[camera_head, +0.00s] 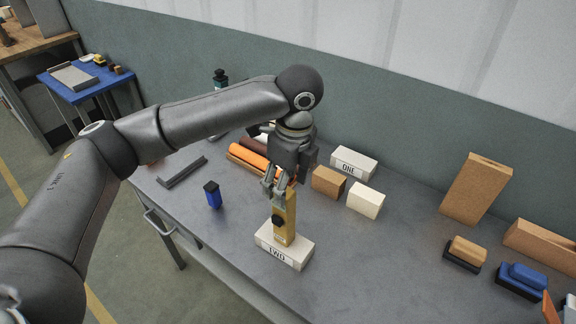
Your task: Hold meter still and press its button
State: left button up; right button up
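A yellow meter (286,229) stands upright on a white block marked TWO (285,252) near the middle of the grey workbench. A round black part, which may be its button (278,221), sits on its front face. My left gripper (275,190) points down at the top of the meter. Its fingers overlap the meter's upper end in the picture and partly hide it. I cannot tell whether they press on it or are just beside it. My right gripper is not in view.
A white block marked ONE (353,163), a brown block (328,181) and a cream block (365,200) stand behind. A blue bottle-like object (212,194) stands to the left. Orange rolls (248,160) lie behind.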

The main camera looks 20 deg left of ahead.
aim_at(284, 217)
pick_arm(q)
jog(key=f, duration=0.5)
jog(key=shift+w+a+f+p, duration=0.1)
jog(key=shift+a+f+p, duration=0.2)
jog(key=shift+f+p, duration=0.1)
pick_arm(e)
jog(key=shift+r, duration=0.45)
pick_arm(q)
jog(key=c, duration=1.2)
jog(key=shift+c, duration=0.2)
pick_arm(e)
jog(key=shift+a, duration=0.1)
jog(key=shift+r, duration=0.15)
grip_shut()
pick_arm(q)
jog(key=shift+f, duration=0.1)
dwell(0.7)
